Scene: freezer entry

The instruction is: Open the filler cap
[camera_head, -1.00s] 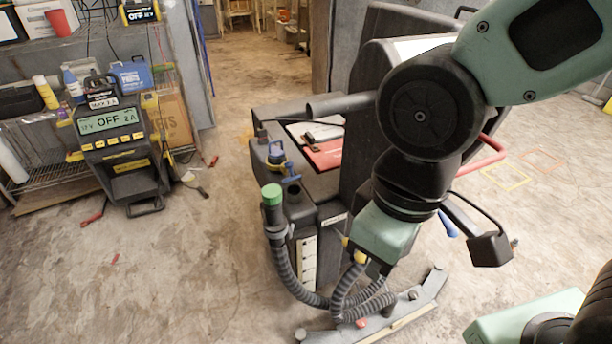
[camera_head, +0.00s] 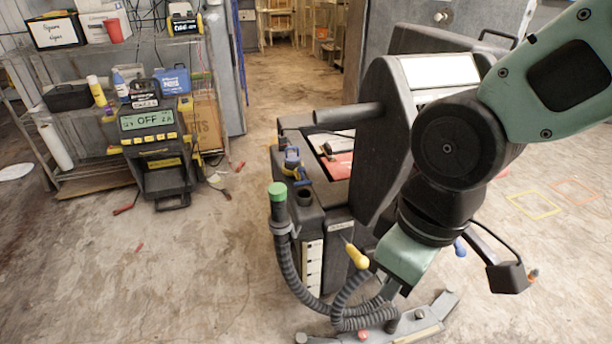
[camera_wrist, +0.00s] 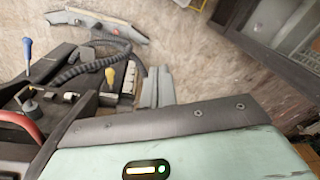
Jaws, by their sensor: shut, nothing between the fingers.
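A floor machine (camera_head: 335,215) stands right of centre in the head view. A green cap (camera_head: 277,189) tops the upright end of its ribbed grey hose (camera_head: 288,262). A dark round fitting (camera_head: 304,196) sits on the body's near corner, beside the green cap. I cannot tell for certain which is the filler cap. My gripper (camera_wrist: 157,72) shows in the wrist view as two grey fingers side by side, shut and empty. In the head view its pale green housing (camera_head: 405,255) hangs right of the hose, apart from the green cap; the fingertips are hard to make out there.
A yellow-handled tool (camera_head: 356,257) sticks out of the machine near my gripper. A blue and yellow clamp-like tool (camera_head: 292,160) lies on top. A grey squeegee (camera_head: 420,322) lies low in front. A charger (camera_head: 155,150) stands left, with open floor between.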

